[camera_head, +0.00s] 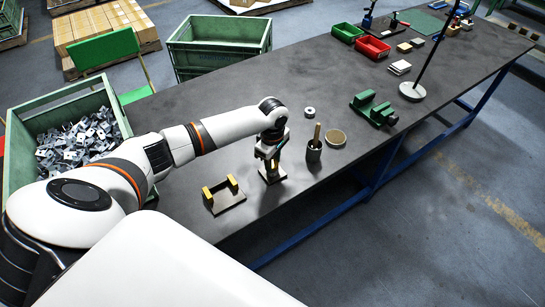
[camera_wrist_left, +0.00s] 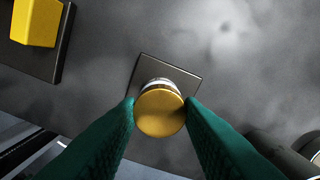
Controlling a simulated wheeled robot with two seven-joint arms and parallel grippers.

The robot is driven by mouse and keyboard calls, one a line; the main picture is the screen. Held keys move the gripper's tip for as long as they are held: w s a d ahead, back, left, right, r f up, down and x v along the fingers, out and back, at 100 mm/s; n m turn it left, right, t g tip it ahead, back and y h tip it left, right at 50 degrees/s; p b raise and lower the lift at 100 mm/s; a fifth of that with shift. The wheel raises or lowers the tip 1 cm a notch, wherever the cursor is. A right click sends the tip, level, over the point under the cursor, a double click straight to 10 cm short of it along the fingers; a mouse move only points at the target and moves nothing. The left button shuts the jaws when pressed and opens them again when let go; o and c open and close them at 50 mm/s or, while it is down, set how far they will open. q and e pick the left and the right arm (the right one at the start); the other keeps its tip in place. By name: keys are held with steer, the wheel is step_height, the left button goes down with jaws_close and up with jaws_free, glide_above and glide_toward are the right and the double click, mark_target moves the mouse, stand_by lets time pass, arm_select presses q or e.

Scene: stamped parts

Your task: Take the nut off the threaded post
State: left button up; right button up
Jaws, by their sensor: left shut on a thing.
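My left gripper (camera_head: 270,158) points down over a small dark square base plate (camera_head: 272,179) on the bench. In the left wrist view my left gripper (camera_wrist_left: 160,104) has its green fingers shut on both sides of a round gold piece, which I take for the nut (camera_wrist_left: 160,112). Its top looks plain and flat. A silver ring-like part shows just beyond it, above the base plate (camera_wrist_left: 185,78). The threaded post is mostly hidden under the gold piece, so I cannot tell how far the nut sits along it. My right gripper is not in view.
A plate with two yellow blocks (camera_head: 225,195) lies left of the gripper. A dark cup (camera_head: 313,152) holding a rod, a round disc (camera_head: 336,137) and a small ring (camera_head: 309,112) stand to the right. A green bin (camera_head: 22,128) of metal parts stands left of the bench.

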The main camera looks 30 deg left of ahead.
arm_select(q)
steer(key=shift+n+p, duration=1.7)
steer(key=shift+p, duration=0.4)
steer(key=shift+r+n+p, duration=0.1)
steer(key=shift+n+p, duration=0.3)
steer(key=shift+p, duration=0.1)
steer(key=shift+n+p, duration=1.65)
steer(key=shift+n, duration=0.05)
steer(key=shift+n+p, duration=0.4)
steer(key=shift+p, duration=0.1)
steer(key=shift+n+p, duration=1.15)
steer(key=shift+n, duration=0.35)
